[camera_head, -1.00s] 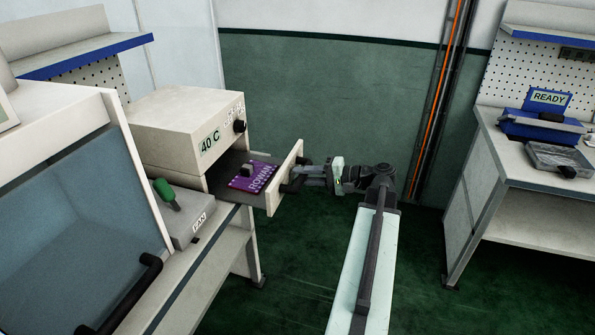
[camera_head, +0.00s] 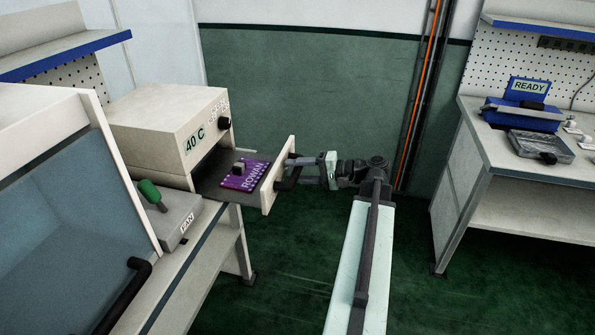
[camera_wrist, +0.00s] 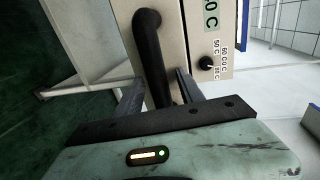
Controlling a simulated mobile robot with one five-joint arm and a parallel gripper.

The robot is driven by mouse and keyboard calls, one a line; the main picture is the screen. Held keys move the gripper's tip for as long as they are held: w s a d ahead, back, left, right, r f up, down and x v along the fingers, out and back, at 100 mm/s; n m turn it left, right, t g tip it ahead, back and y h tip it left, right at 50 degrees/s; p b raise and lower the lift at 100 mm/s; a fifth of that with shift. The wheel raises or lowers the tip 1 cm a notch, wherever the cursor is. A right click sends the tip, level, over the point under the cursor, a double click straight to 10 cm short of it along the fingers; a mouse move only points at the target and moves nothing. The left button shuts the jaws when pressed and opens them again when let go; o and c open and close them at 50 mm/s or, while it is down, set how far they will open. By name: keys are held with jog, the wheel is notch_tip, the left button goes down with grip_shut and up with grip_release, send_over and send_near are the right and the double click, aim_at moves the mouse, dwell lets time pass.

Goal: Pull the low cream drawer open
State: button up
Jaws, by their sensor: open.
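The low cream drawer (camera_head: 271,189) stands pulled out from under the cream 40 C box (camera_head: 160,128), its dark tray showing. A purple ROWAN board (camera_head: 243,178) with a grey block on it lies in the tray. The drawer's dark bar handle (camera_head: 287,183) is on its front; it also shows large in the wrist view (camera_wrist: 152,55). My gripper (camera_head: 293,163) is at the handle, with its fingers open on either side of it in the wrist view (camera_wrist: 158,92). Whether a finger touches the bar cannot be told.
A hood with a dark handle (camera_head: 125,295) is at left. A right bench (camera_head: 520,170) holds a blue READY stand (camera_head: 528,100). Green floor between is clear.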

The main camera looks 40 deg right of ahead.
jog(key=p+v, duration=0.1)
jog(key=v, duration=0.7)
